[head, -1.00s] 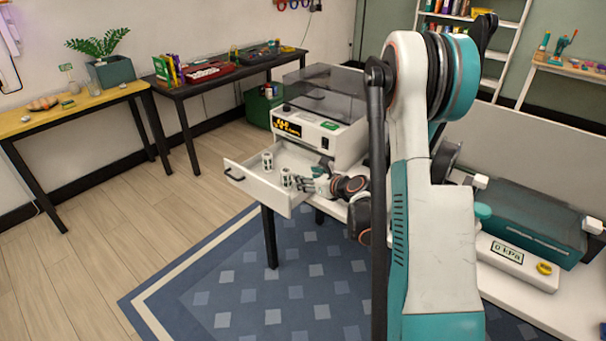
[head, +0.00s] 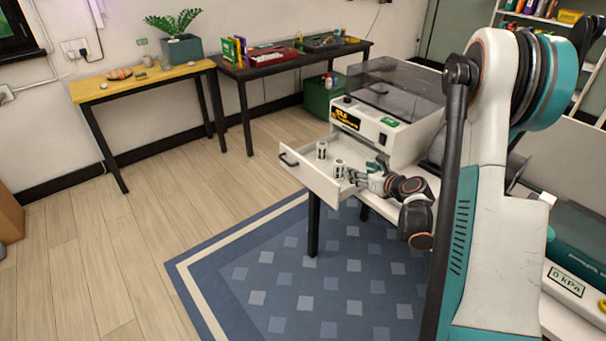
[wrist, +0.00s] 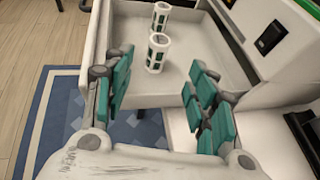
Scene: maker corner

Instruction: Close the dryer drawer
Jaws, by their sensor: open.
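The white dryer drawer (head: 308,178) is pulled out from the white dryer (head: 372,134), which has a smoky clear lid. The drawer has a dark handle (head: 289,159) on its front. Two white and green spools or canisters stand upright inside: one (head: 322,150) farther back, one (head: 339,168) nearer my gripper. They also show in the wrist view (wrist: 158,53). My gripper (head: 370,180) is at the drawer's near side, around its side edge or just over it; I cannot tell which. In the wrist view my gripper (wrist: 160,95) has its teal fingers spread wide with nothing between them.
The dryer stands on a white table with dark legs (head: 313,225). A blue patterned rug (head: 290,270) and wood floor (head: 110,255) lie clear in front of the drawer. A yellow table (head: 145,82) and a dark table (head: 290,62) stand along the wall.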

